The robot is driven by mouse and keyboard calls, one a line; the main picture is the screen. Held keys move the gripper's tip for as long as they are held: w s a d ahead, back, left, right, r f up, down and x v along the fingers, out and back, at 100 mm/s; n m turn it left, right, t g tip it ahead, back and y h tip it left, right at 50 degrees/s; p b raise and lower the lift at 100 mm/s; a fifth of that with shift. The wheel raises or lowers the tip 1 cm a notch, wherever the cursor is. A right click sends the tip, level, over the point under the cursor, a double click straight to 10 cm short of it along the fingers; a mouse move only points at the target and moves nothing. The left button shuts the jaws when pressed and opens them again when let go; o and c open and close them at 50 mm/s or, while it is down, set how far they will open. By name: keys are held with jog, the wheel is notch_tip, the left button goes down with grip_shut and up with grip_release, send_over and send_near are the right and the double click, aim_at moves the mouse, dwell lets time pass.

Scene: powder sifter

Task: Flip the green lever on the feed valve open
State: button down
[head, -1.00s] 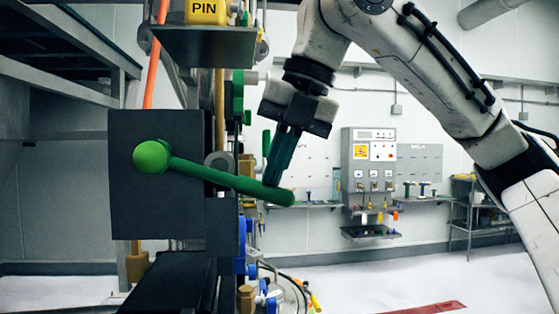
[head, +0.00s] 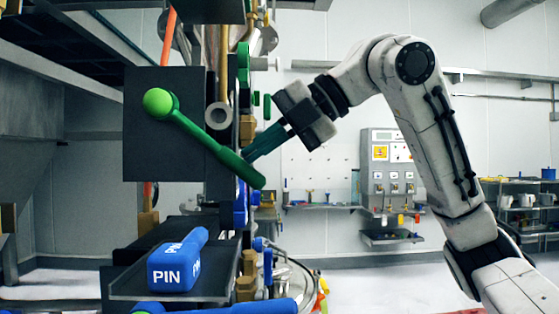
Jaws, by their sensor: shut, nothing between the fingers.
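The green lever (head: 205,138) is mounted on a dark square plate (head: 150,135) at the left of the head view. Its round knob-like end (head: 158,102) is at upper left, and the bar slopes down to the right. The bar's lower end reaches past the plate's right edge. My gripper (head: 249,156) comes in from the right with its dark green fingers pointing left and slightly down. The fingers are shut and empty. The tips are close to the lever's lower end, on its upper right side; I cannot tell if they touch.
A blue block marked PIN (head: 178,262) rests on a dark shelf (head: 125,283) below the plate. Pipes and brass fittings crowd just behind the lever. A grey control panel (head: 388,165) stands at the back wall.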

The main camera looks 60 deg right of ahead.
aim_at(250, 179)
jog(key=shift+w+a+f+t+y+b, duration=0.15)
jog(key=shift+f+b, duration=0.15)
jog(key=shift+f, duration=0.2)
jog(key=shift+w+a+f+t+y+b, duration=0.15)
jog(key=shift+f+b, duration=0.1)
jog(key=shift+f, duration=0.25)
jog(key=f+b, duration=0.1)
jog(key=w+a+f+b, duration=0.1)
jog(key=shift+w+f+t+b, duration=0.1)
jog(key=shift+f+t+b, duration=0.15)
jog(key=shift+t+b, duration=0.1)
jog(key=shift+w+a+f+y+b, duration=0.15)
jog(key=shift+w+f+y+b, duration=0.05)
jog(key=shift+f+y+b, duration=0.1)
jog(key=shift+w+a+f+t, duration=0.15)
jog(key=shift+w+f+t, duration=0.1)
jog(key=shift+t, duration=0.2)
jog(key=shift+b+x, duration=0.65)
jog(key=shift+x, duration=0.1)
jog(key=shift+s+a+f, duration=0.1)
jog(key=shift+a+f, duration=0.05)
